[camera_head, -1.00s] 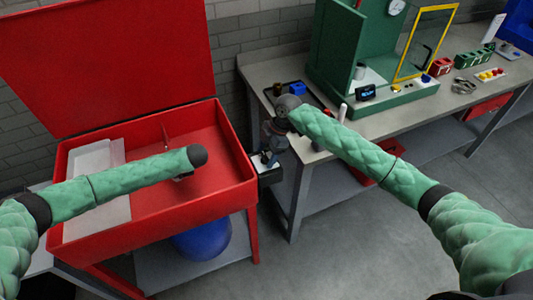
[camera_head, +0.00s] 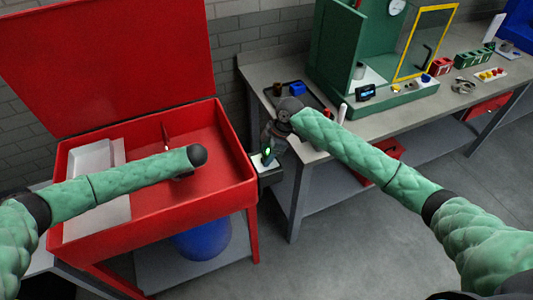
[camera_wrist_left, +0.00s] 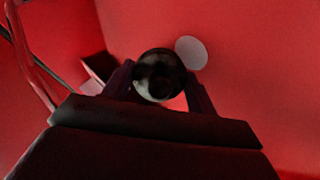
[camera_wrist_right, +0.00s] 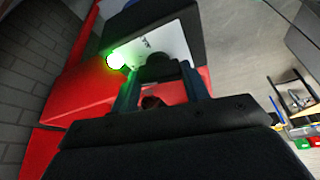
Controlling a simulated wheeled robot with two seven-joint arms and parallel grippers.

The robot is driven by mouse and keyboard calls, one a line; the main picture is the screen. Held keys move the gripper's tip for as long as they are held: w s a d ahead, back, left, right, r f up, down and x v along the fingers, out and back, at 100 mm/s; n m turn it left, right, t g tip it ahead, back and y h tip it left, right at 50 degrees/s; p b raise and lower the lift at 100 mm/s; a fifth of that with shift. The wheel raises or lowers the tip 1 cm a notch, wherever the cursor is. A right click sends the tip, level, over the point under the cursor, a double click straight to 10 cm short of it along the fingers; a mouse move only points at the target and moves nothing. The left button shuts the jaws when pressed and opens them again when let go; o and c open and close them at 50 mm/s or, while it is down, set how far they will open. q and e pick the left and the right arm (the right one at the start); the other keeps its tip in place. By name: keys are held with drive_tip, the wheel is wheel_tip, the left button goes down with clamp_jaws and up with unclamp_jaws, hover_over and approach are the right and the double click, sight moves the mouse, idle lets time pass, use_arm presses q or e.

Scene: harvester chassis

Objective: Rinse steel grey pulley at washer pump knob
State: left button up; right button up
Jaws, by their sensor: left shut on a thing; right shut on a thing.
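The red parts washer (camera_head: 222,185) stands at the left with its lid up. My left gripper is inside its basin, mostly hidden by my own arm in the head view. In the left wrist view the left gripper (camera_wrist_left: 160,90) is shut on a round, dark-looking part with a pale patch, apparently the pulley (camera_wrist_left: 158,72). Its grey is hard to judge in the shade. My right gripper (camera_head: 268,158) is at the pump box on the washer's right side. In the right wrist view its fingers (camera_wrist_right: 162,88) are shut on the dark knob (camera_wrist_right: 160,68). A green lamp (camera_wrist_right: 117,60) glows beside the knob.
A thin upright spout (camera_head: 166,137) stands in the basin, beside a grey tray (camera_head: 95,160). A pale disc (camera_wrist_left: 191,52) shows on the red basin surface. The grey workbench (camera_head: 262,78) with a green cabinet (camera_head: 335,45) stands close to my right arm.

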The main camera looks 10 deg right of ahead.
drive_tip(key=shift+r+m+t, duration=0.1)
drive_tip(key=shift+m+t, duration=0.2)
drive_tip(key=shift+m, duration=0.2)
drive_tip(key=o, duration=1)
drive_tip(key=v, duration=1.1)
drive_tip(key=shift+w+d+r, duration=0.15)
drive_tip(key=shift+d+r, duration=0.1)
drive_tip(key=shift+r, duration=0.1)
